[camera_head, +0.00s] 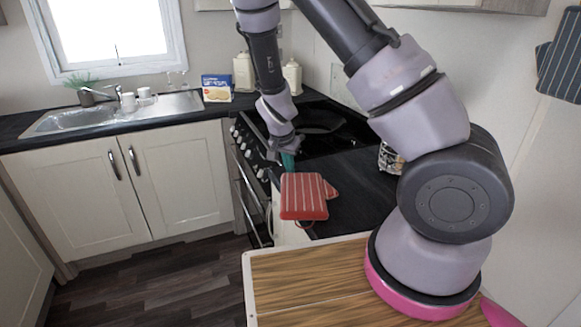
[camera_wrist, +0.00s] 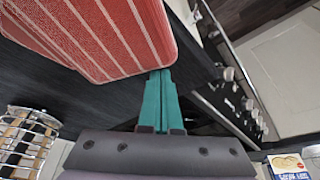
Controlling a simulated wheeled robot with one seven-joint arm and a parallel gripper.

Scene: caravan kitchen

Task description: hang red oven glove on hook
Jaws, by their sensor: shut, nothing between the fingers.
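The red oven glove with pale stripes (camera_head: 303,196) is at the front edge of the dark worktop, and its near part seems to stick out past the edge. It fills the upper left of the wrist view (camera_wrist: 95,35). My gripper (camera_head: 288,162) has teal fingers, which are together with nothing between them. In the wrist view the fingertips (camera_wrist: 160,76) are right beside the glove's edge; I cannot tell whether they touch it. I cannot make out a hook in either view.
A dark striped oven glove (camera_head: 562,58) hangs on the right wall. The cooker (camera_head: 250,150) and hob are behind my gripper. A utensil holder (camera_wrist: 27,140) stands on the worktop (camera_head: 362,192). A box (camera_head: 217,88) and canisters (camera_head: 243,73) stand farther back.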

